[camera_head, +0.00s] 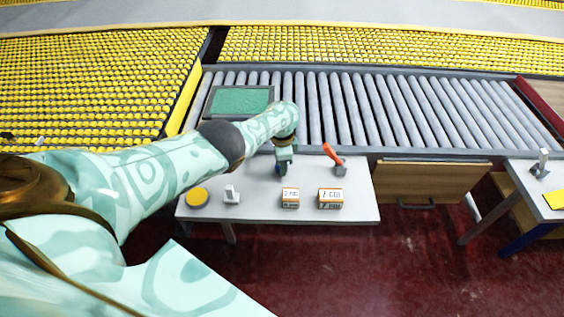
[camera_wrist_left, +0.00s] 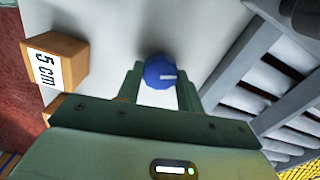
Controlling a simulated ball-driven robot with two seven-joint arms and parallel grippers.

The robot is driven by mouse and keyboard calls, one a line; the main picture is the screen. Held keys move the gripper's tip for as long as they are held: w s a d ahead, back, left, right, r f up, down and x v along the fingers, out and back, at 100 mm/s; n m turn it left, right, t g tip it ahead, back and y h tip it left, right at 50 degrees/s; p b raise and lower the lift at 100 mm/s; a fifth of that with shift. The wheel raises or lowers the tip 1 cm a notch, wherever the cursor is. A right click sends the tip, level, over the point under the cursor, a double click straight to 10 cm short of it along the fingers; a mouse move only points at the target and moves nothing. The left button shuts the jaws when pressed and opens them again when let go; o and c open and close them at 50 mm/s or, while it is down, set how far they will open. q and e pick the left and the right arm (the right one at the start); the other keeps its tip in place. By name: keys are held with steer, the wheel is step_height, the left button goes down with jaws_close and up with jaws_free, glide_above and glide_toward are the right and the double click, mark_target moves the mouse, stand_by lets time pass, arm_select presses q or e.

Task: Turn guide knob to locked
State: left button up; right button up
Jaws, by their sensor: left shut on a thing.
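The guide knob (camera_wrist_left: 158,70) is a round blue knob with a white mark on its face, pointing to the right in the left wrist view. It rises from the pale table top (camera_head: 255,205). My left gripper (camera_wrist_left: 160,90) points down over it, shut on it with one finger at each side. In the head view my left gripper (camera_head: 284,162) hides most of the knob, and only a bit of dark blue shows. No marking for the locked position can be made out. My right gripper is in neither view.
An orange-handled lever (camera_head: 333,154) stands right of the knob. Two labelled blocks (camera_head: 290,198) (camera_head: 330,199) sit near the front edge; the left wrist view shows a "5 cm" block (camera_wrist_left: 50,65). A yellow disc (camera_head: 197,196) and a small grey fixture (camera_head: 232,195) lie left. Rollers (camera_head: 350,105) run behind.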

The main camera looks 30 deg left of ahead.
arm_select(q)
steer(key=shift+n, duration=0.7)
steer(key=o, duration=1)
step_height(320, 180, up, 16)
steer(key=p, duration=1.3)
steer(key=shift+r+p, duration=0.15)
steer(key=shift+p, duration=0.2)
